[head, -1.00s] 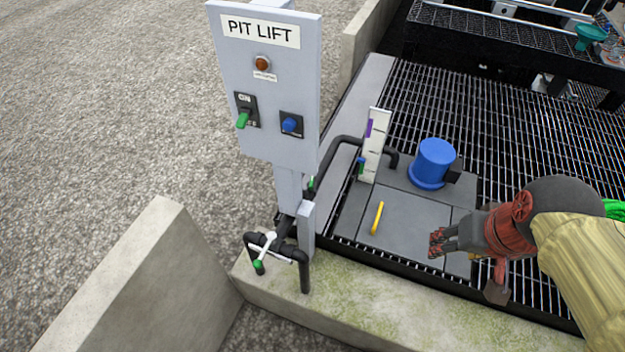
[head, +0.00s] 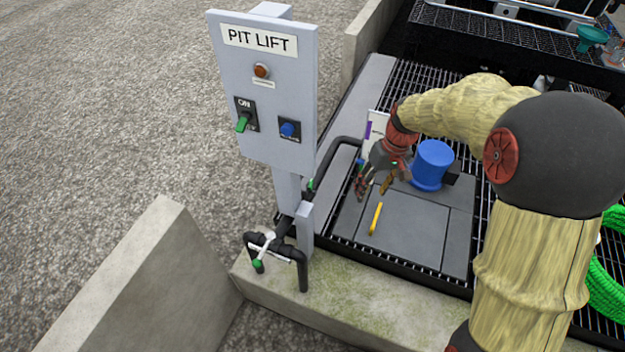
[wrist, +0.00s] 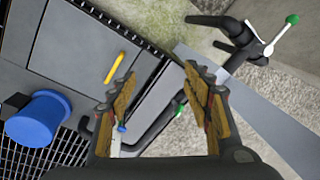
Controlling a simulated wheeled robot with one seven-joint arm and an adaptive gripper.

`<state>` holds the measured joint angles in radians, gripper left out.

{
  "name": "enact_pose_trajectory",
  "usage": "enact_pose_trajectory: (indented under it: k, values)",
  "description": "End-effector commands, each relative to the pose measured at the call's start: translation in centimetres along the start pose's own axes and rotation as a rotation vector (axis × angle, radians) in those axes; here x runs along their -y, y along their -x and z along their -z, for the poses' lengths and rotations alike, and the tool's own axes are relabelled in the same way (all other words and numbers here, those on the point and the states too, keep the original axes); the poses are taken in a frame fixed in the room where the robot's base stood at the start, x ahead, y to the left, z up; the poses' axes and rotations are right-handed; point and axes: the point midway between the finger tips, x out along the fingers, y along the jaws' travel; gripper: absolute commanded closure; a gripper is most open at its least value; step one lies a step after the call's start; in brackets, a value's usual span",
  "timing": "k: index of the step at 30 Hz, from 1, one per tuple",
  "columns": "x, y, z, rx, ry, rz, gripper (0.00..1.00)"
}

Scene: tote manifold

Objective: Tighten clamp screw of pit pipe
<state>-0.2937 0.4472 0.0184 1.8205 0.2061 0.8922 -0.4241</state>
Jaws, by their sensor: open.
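The black pit pipe (head: 345,141) runs from the pit cover to the concrete edge. It also shows in the wrist view (wrist: 155,135), partly behind my fingers. A white handle with a green end (head: 267,246) sits on the black pipework by the post; the wrist view shows this handle (wrist: 276,38) at the upper right. A small green part (head: 310,184) is on the pipe beside the post. I cannot tell which part is the clamp screw. My gripper (head: 374,188) is open and empty above the pit cover, right of the post and apart from the handle.
The PIT LIFT panel (head: 262,95) stands left of my gripper. A blue cylinder (head: 433,164) and a yellow handle (head: 376,219) are on the grey cover plates (head: 410,230). A white gauge board (head: 374,127) is partly hidden behind my gripper. Concrete walls (head: 140,275) border the gravel.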

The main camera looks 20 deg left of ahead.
Motion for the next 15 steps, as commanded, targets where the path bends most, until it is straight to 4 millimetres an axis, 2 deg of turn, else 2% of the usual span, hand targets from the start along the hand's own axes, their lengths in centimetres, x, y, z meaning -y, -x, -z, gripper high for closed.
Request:
enact_pose_trajectory:
  k: [1, 8, 15]
  values:
    - [0.2, -1.8, 1.6, 0.011, 0.037, 0.014, 0.5]
    - [1.4, -9.3, 8.8, 0.01, 0.258, 0.076, 0.5]
    - [3.4, -17.2, 16.6, -0.064, 0.602, 0.13, 0.5]
